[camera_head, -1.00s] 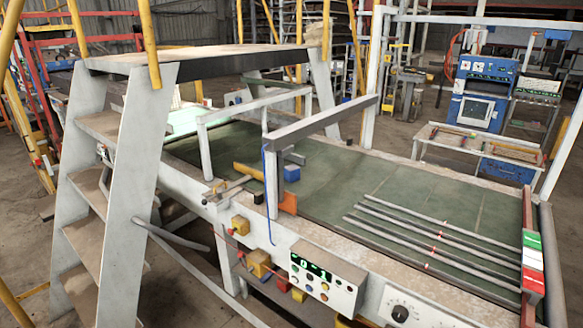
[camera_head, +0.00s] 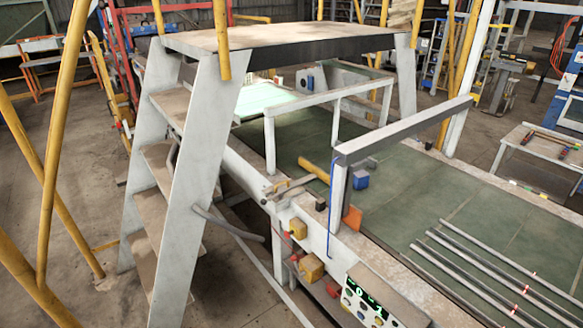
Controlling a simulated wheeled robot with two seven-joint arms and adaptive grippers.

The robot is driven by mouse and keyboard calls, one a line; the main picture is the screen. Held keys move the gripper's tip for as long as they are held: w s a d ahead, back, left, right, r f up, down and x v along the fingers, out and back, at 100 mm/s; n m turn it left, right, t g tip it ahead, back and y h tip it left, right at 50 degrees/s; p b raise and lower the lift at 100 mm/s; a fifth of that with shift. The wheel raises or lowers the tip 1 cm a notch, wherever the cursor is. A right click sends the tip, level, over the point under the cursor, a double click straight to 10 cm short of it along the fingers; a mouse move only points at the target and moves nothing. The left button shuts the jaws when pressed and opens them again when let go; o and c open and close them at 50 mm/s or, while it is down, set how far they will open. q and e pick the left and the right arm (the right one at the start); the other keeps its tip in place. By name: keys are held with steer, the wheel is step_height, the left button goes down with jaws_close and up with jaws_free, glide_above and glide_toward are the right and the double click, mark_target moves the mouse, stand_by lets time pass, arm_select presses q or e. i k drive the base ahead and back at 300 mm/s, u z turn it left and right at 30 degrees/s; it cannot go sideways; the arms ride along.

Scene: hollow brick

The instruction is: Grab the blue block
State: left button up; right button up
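A small blue block (camera_head: 361,180) lies on the green conveyor bed (camera_head: 408,205), just right of a grey upright post near the bed's near edge. Only part of the area around it is hidden by the post and the beam above. Neither of my grippers shows in the head view, so nothing is seen near the block.
A grey step platform (camera_head: 270,38) with stairs stands over the conveyor at left. Grey rails (camera_head: 400,130) cross above the bed. A control box (camera_head: 372,300) sits at the near side. Metal rods (camera_head: 490,265) lie on the bed. Floor is open at lower left.

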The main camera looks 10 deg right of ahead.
mark_target(361, 180)
steer(key=u, duration=0.5)
steer(key=i, duration=2.15)
steer(key=z, duration=0.65)
